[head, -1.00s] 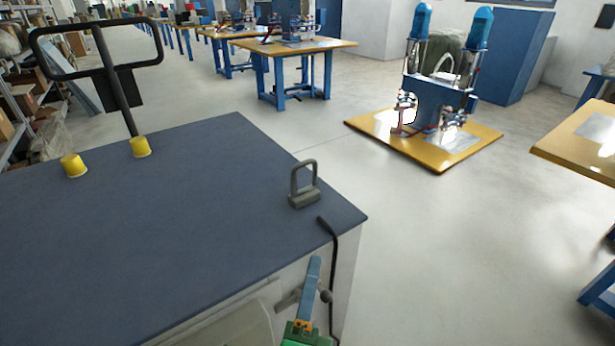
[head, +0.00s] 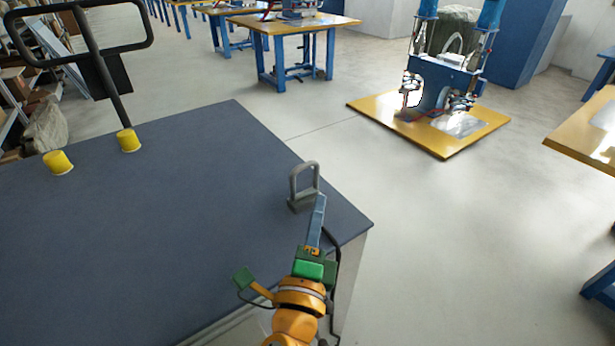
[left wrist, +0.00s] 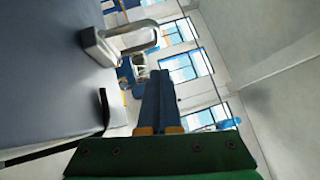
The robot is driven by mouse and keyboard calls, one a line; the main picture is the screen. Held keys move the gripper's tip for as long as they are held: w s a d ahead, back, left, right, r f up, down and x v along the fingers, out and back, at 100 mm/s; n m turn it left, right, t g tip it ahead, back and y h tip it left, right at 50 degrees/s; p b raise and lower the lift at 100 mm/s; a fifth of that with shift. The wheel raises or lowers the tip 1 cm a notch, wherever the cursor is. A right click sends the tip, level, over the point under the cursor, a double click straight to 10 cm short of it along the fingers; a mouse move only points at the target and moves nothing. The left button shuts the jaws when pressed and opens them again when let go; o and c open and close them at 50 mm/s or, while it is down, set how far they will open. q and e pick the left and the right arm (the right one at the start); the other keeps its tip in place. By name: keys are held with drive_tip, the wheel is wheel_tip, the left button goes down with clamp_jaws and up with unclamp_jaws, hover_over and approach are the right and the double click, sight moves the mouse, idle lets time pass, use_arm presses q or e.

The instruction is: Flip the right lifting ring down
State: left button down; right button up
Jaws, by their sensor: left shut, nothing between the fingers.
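The lifting ring (head: 303,184) is a grey metal loop on a block near the right corner of the dark blue cabinet top (head: 190,200). Its loop stands upright. It also shows in the left wrist view (left wrist: 130,38), at the upper left. My left gripper (head: 319,202) is shut and empty, with its blue fingers just in front of and beside the ring's base. In the left wrist view the shut fingers (left wrist: 160,80) point past the ring, to its right. Whether they touch it cannot be told. My right gripper is out of view.
A black hooked rod or cable (left wrist: 103,110) is at the cabinet edge near the gripper. Two yellow caps (head: 128,140) and a black handle (head: 105,60) stand on the left. Open floor lies to the right, with a machine on a yellow board (head: 432,130) beyond.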

sight(315, 164)
use_arm(q)
drive_tip(key=w, duration=0.1)
drive_tip(key=w+a, duration=0.1)
drive_tip(key=w, duration=0.1)
drive_tip(key=w+r, duration=0.1)
drive_tip(key=w, duration=0.1)
drive_tip(key=shift+w+a+r+p, duration=0.1)
drive_tip(key=shift+w+a+p, duration=0.1)
drive_tip(key=shift+p, duration=0.2)
drive_tip(key=shift+w+a, duration=0.15)
drive_tip(key=shift+a, duration=0.1)
